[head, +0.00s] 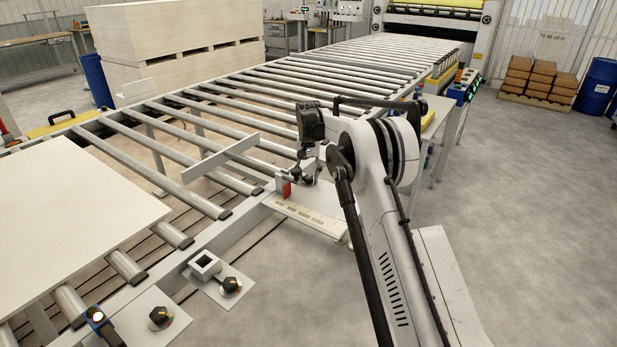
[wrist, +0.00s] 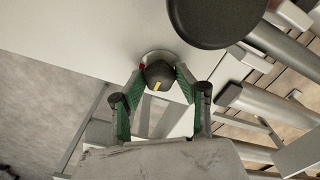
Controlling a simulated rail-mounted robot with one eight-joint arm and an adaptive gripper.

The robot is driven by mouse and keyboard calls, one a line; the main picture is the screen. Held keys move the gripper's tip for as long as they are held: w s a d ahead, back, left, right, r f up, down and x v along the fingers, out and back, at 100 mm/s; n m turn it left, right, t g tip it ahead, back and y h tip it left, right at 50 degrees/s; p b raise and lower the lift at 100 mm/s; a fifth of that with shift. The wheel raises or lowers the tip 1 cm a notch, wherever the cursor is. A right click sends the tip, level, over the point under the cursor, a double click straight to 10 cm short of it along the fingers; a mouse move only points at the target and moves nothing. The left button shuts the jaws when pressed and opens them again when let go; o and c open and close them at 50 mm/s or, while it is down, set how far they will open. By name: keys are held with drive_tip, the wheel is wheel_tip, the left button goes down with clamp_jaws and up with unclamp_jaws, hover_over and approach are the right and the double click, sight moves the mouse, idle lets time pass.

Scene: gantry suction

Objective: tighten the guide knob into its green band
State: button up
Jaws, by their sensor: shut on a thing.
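My gripper (wrist: 162,78) is shut on a dark faceted knob (wrist: 158,72) in the wrist view. One green-padded finger stands on each side of the knob. A short yellow pointer line on the knob faces the gripper's palm. A pale round dial shows behind the knob, with a small red patch at its left edge. The green band is not visible; the knob and fingers cover part of the dial. In the head view my gripper (head: 309,176) is low over a white side plate (head: 325,225) beside the rollers, and the held knob cannot be made out.
Two other black knobs (head: 160,317) (head: 231,285) sit on side plates nearer the camera. A pale bar (head: 220,158) lies across the rollers. A large board (head: 70,215) lies at left. A dark disc (wrist: 212,18) overhangs the wrist view.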

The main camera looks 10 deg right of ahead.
sight(309, 176)
drive_tip(key=shift+m, duration=1.2)
drive_tip(key=o, duration=1.1)
drive_tip(key=shift+o, duration=0.2)
wheel_tip(309, 176, up, 12)
